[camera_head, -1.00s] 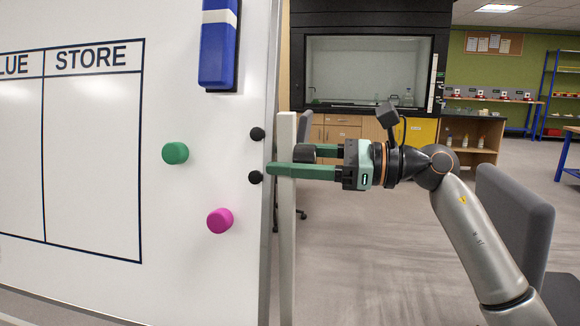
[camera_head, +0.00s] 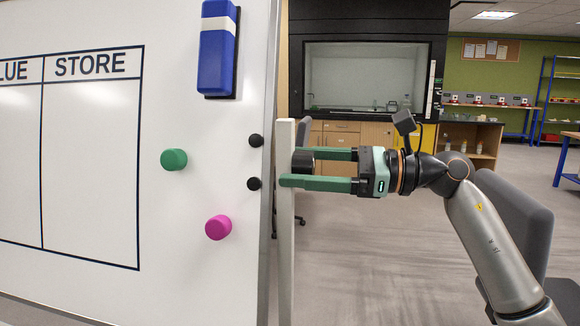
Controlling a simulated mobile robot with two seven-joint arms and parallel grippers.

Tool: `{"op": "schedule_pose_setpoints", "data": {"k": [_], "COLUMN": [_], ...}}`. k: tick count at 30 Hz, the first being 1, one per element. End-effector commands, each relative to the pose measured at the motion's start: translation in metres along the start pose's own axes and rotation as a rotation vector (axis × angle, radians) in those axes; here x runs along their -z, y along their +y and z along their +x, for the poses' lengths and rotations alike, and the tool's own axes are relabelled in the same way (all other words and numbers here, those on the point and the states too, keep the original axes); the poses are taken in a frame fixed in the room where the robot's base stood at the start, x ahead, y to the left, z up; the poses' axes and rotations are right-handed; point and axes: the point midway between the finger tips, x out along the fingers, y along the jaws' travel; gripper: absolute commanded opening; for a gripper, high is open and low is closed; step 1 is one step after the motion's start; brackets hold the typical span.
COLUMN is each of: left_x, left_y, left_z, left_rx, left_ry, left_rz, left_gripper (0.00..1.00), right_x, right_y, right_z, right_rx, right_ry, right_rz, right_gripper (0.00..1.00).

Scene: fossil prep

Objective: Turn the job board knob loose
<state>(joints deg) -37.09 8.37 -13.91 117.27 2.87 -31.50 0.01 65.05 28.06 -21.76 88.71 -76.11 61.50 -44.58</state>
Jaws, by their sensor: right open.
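The white job board (camera_head: 200,280) fills the left of the head view, with a grey upright post (camera_head: 286,240) along its right side. A black round knob (camera_head: 303,161) sits at this post. My right gripper (camera_head: 288,168) comes in from the right with its two green fingers pointing left, one above the other. The fingers are apart, and the knob shows between them near their tips, partly covered by the upper finger. I cannot tell whether either finger touches it. My left gripper is not in view.
The board carries two small black round pieces (camera_head: 256,140) near its right edge, a green magnet (camera_head: 174,159), a magenta magnet (camera_head: 218,227) and a blue eraser (camera_head: 217,48). A grey chair back (camera_head: 515,215) stands behind my right arm.

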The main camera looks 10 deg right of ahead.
Motion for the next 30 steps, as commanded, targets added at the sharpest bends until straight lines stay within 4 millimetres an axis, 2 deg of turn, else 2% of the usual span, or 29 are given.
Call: {"op": "schedule_pose_setpoints", "data": {"k": [6,13,18,30], "left_x": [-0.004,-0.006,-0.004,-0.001], "left_y": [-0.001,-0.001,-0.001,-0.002], "left_z": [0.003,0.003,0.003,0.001], "left_rx": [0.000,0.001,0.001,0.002], "left_ry": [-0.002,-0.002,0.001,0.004], "left_rz": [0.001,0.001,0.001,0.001], "left_gripper": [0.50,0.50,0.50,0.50], "right_x": [0.002,0.001,0.001,0.000], "right_y": [-0.001,0.000,0.000,0.000], "right_z": [-0.051,-0.089,-0.100,-0.104], "right_rx": [0.005,0.002,-0.001,0.004], "right_ry": [0.003,0.003,0.002,-0.003], "right_rz": [-0.001,0.000,0.000,0.010], "right_gripper": [0.87,0.87,0.87,0.87]}}
